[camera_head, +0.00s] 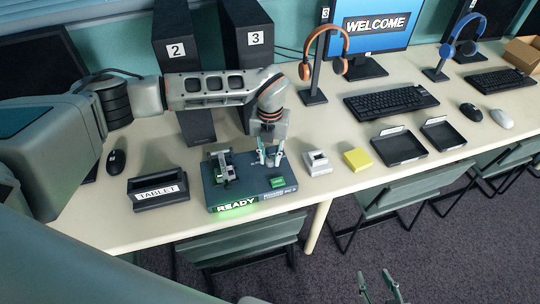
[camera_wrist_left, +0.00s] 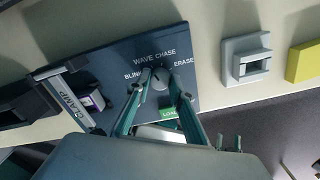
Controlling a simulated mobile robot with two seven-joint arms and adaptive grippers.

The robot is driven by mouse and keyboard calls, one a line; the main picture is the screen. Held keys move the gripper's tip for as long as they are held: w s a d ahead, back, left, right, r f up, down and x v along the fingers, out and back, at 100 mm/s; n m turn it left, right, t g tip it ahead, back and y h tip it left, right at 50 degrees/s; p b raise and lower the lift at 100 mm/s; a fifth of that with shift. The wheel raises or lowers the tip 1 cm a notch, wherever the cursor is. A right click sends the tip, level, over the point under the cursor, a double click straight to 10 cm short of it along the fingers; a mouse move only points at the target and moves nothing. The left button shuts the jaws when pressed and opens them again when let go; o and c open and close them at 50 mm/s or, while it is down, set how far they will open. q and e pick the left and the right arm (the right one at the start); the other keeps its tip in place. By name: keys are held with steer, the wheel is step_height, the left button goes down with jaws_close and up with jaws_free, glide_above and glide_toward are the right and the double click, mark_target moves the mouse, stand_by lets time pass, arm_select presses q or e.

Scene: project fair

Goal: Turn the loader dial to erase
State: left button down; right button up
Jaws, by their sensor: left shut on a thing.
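The loader (camera_head: 240,196) is a dark blue box on the table with a lit green READY sign on its front. Its round dial (camera_wrist_left: 160,77) shows in the left wrist view, with BLINK to its left, WAVE CHASE above and ERASE to its right. My left gripper (camera_head: 268,158) is over the right part of the loader, its fingers shut on the dial from both sides. I cannot tell clearly which label the dial points to. A green LOAD button (camera_head: 278,182) is near the front. My right gripper (camera_head: 377,280) is open and empty, low in front of the table.
A clamp (camera_wrist_left: 62,98) with a small purple part stands on the loader's left. A TABLET stand (camera_head: 158,190) is left of the loader. A white holder (camera_head: 317,162) and a yellow block (camera_head: 358,159) are to its right. Black trays (camera_head: 398,147) lie further right.

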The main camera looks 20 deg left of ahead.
mark_target(270, 159)
arm_select(q)
steer(key=m+p, duration=0.1)
steer(key=m, duration=0.3)
steer(key=shift+r, duration=0.15)
steer(key=m, duration=0.3)
steer(key=shift+m+p, duration=0.35)
steer(key=shift+m, duration=0.05)
steer(key=m, duration=0.9)
steer(key=shift+p, duration=0.3)
steer(key=c, duration=1.8)
jaws_free()
step_height(270, 159, up, 12)
steer(key=shift+f, duration=0.1)
